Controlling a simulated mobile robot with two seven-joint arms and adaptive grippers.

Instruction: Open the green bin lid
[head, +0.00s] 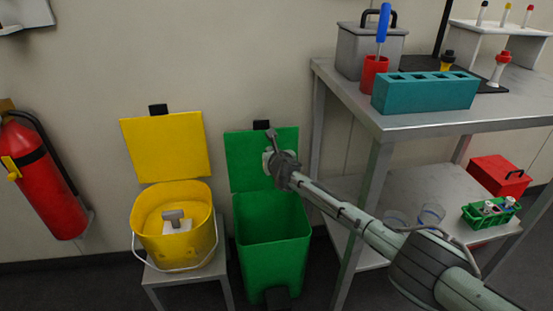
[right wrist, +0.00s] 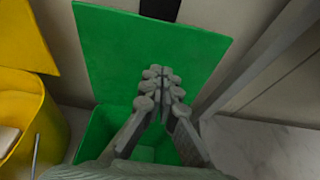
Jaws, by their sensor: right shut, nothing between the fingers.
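The green bin (head: 272,240) stands on the floor between the yellow bucket and the table. Its green lid (head: 245,160) is raised upright against the wall, and the bin's mouth is uncovered. My right gripper (head: 271,135) is shut and empty, in front of the lid's upper right part. In the right wrist view the shut fingers (right wrist: 162,72) show against the raised lid (right wrist: 135,50), with the bin (right wrist: 105,130) below. I cannot tell whether the fingertips touch the lid. My left gripper is not in view.
A yellow bucket (head: 150,245) with a raised yellow lid (head: 165,146) stands on a small stool (head: 212,268) left of the bin. A metal table (head: 372,128) with labware stands close on the right. A red fire extinguisher (head: 42,180) hangs at the far left.

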